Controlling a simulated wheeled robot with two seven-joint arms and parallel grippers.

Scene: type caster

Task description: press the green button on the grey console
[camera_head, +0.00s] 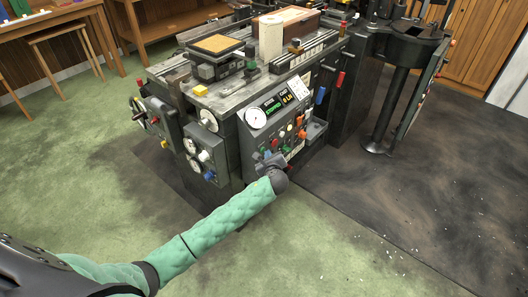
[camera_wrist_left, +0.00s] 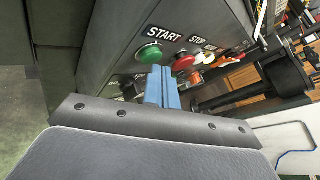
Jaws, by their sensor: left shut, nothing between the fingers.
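The grey console (camera_head: 256,143) is a sloped panel on the front of the large machine. In the left wrist view, its green button (camera_wrist_left: 150,53) sits under a white START label, beside a red button (camera_wrist_left: 183,62) under STOP. My left gripper (camera_wrist_left: 164,70) has its two blue fingers shut together and empty, with the tips just below the green button's lower edge. I cannot tell whether they touch it. In the head view my left gripper (camera_head: 268,158) is at the console's lower part, partly hidden by my wrist. My right gripper is not in view.
Orange and white knobs (camera_wrist_left: 195,78) lie right of the red button. A white gauge (camera_head: 256,118) and other controls sit higher on the panel. A dark round table on a post (camera_head: 392,110) stands to the right. Green floor in front is clear.

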